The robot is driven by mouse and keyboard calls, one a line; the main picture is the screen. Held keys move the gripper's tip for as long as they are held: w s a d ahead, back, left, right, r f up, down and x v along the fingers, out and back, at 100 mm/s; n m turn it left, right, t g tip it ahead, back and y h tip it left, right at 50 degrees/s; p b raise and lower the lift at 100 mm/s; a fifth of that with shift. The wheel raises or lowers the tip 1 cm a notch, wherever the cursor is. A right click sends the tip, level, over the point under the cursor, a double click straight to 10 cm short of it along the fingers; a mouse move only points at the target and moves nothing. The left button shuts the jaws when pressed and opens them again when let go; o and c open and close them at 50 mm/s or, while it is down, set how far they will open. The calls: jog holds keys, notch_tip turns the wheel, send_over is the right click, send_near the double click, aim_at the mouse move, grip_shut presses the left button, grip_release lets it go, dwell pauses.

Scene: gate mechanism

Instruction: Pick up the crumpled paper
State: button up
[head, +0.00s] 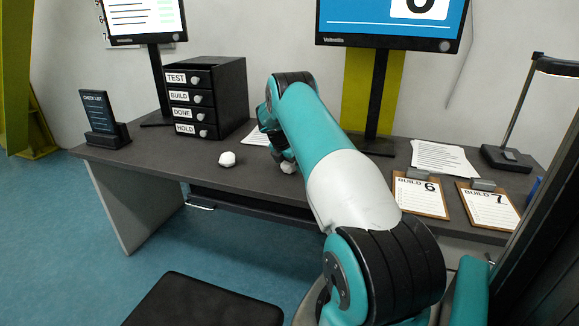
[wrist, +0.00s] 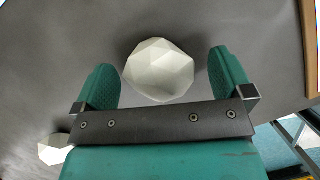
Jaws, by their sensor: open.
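A faceted white ball of crumpled paper (wrist: 160,70) lies on the dark desk, between and slightly beyond the fingertips of my gripper (wrist: 163,75) in the wrist view. My gripper is open, with a finger on each side of the paper and no clear contact. In the head view this paper (head: 288,167) shows only partly beside my gripper, which is mostly hidden by my arm. A second white crumpled paper (head: 227,159) lies to the left on the desk. It also shows at the lower left of the wrist view (wrist: 53,149).
A black drawer unit (head: 222,95) with labelled drawers stands at the back left. Two monitors (head: 390,22) (head: 144,18) stand behind. Clipboards (head: 420,194) (head: 490,207) and a paper sheet (head: 443,158) lie on the right. The desk's front left (head: 150,158) is clear.

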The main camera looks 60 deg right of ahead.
jog(key=shift+d+f, duration=0.15)
jog(key=shift+f, duration=0.25)
jog(key=shift+c, duration=0.4)
jog(key=c, duration=0.9)
jog(key=shift+r, duration=0.15)
